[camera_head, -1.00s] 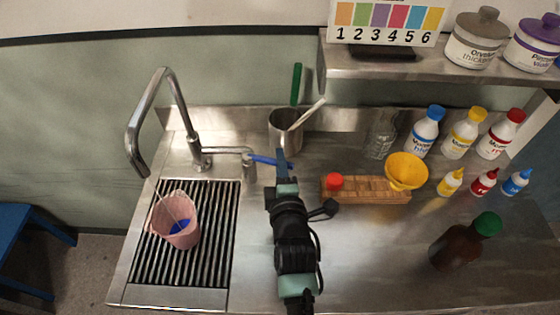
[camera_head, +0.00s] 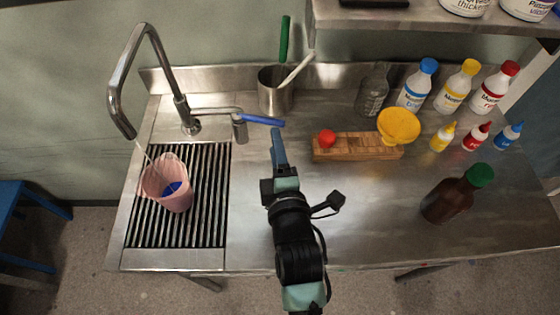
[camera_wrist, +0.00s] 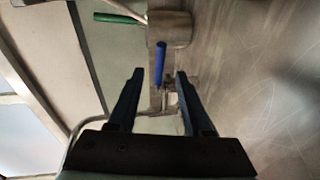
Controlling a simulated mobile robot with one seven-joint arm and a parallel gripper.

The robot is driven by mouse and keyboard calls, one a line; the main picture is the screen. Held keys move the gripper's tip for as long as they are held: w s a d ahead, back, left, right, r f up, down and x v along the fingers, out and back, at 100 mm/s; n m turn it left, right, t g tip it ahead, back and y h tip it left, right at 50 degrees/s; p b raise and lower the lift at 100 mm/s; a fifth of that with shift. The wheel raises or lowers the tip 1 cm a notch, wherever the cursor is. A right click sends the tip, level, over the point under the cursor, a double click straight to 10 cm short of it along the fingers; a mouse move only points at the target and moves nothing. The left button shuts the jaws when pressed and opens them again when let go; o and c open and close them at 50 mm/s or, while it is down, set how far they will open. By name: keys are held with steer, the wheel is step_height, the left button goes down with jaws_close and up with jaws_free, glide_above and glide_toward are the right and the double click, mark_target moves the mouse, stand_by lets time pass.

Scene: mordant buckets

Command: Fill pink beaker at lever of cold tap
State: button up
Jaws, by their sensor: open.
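The pink beaker (camera_head: 151,184) stands upright on the drain grate under the tap spout, with a blue patch showing inside. A thin pale stream runs from the spout of the tap (camera_head: 118,75) into the beaker. The blue lever (camera_head: 262,120) points right from the tap's side valve. My gripper (camera_head: 277,133) is open, its tip close to the lever's free end. In the wrist view, the blue lever (camera_wrist: 160,60) lies between and beyond the open fingers of my gripper (camera_wrist: 160,76). Nothing is held, and contact cannot be told.
A metal cup (camera_head: 275,92) with green and white tools stands behind the lever. A wooden block (camera_head: 345,147) with a red ball and yellow funnel (camera_head: 399,126) is to the right. Several bottles stand farther right, including a brown one (camera_head: 446,202). The front counter is mostly clear.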

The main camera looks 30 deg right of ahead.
steer(key=shift+v, duration=2.4)
stand_by(5.6)
